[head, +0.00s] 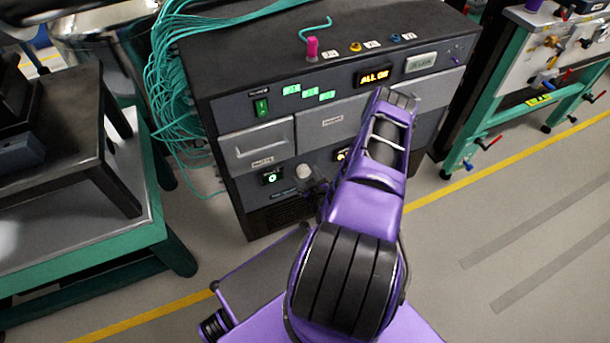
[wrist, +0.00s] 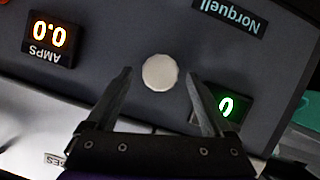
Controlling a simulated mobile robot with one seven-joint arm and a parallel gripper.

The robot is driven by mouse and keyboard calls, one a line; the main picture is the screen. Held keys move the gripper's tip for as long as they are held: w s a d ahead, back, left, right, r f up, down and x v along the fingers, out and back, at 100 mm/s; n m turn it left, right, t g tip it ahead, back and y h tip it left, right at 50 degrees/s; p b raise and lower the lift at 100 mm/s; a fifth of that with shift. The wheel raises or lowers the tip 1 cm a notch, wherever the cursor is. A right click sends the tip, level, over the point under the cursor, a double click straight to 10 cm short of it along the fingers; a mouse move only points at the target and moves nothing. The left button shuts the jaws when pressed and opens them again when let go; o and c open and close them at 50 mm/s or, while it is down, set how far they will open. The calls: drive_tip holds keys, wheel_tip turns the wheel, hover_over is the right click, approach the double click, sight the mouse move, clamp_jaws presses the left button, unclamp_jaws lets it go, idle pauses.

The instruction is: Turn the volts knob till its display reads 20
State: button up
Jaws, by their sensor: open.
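A round pale knob (wrist: 160,73) sits on the dark panel between my fingers in the wrist view; in the head view the knob (head: 304,171) is on the lower front of the cabinet. A green display (wrist: 228,107) beside it reads 0; its label is hidden behind my right finger. This display (head: 271,178) also shows in the head view, left of the knob. My gripper (wrist: 160,75) is open, one finger on each side of the knob, with visible gaps. I cannot tell how deep the fingertips reach. In the head view my gripper (head: 317,188) is small and dark.
An orange AMPS display (wrist: 50,40) reads 0.0, and a Norquell plate (wrist: 228,13) is nearby. The cabinet (head: 235,95) carries drawers and an ALL OK display (head: 375,76). Teal cables (head: 175,90) hang at its left. A green-framed bench (head: 130,235) stands left; floor is open at right.

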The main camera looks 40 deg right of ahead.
drive_tip(key=shift+x, duration=0.8)
clamp_jaws()
